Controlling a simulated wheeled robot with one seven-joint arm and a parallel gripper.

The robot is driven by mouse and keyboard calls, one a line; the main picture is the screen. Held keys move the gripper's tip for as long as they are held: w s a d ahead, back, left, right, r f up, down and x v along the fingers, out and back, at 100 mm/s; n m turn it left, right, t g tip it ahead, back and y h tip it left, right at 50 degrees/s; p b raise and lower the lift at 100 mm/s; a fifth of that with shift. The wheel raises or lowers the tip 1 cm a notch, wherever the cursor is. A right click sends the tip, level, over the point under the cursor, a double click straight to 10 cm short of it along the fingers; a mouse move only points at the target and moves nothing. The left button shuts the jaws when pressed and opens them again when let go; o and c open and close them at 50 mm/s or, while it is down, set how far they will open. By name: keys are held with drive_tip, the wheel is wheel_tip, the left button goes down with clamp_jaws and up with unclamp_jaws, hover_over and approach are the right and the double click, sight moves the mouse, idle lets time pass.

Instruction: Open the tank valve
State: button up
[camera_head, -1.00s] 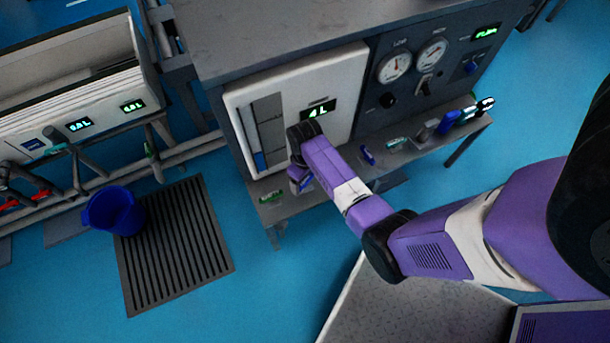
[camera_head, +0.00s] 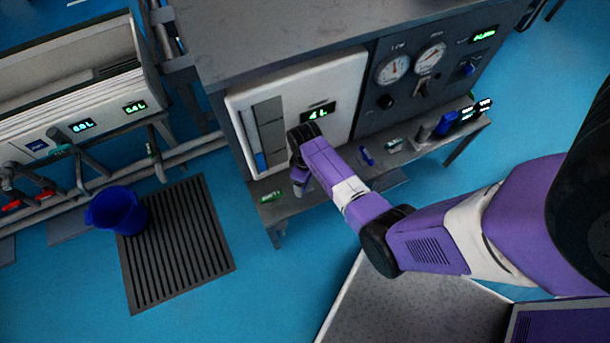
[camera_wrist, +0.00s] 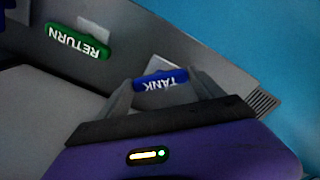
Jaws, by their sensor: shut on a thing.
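The tank valve handle (camera_wrist: 160,80) is a small blue lever marked TANK, upside down in the wrist view. My gripper (camera_wrist: 160,88) has its two grey fingers at the handle's two ends and is shut on it. In the head view my gripper (camera_head: 301,188) is low in front of the white tank panel (camera_head: 290,95), at the pipe shelf, and my forearm hides most of it and the held handle. The panel's display (camera_head: 318,112) appears to read 4 L.
A green RETURN handle (camera_wrist: 80,42) is beside the tank handle in the wrist view. Gauges (camera_head: 393,69) and other handles are to the right of the panel. A blue bucket (camera_head: 117,212) stands on a floor grate (camera_head: 178,265); blue floor lies in front.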

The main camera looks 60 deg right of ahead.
drive_tip(key=o, duration=1.4)
drive_tip(key=shift+c, duration=0.2)
drive_tip(key=shift+r+p, duration=1.05)
drive_tip(key=shift+r, duration=2.85)
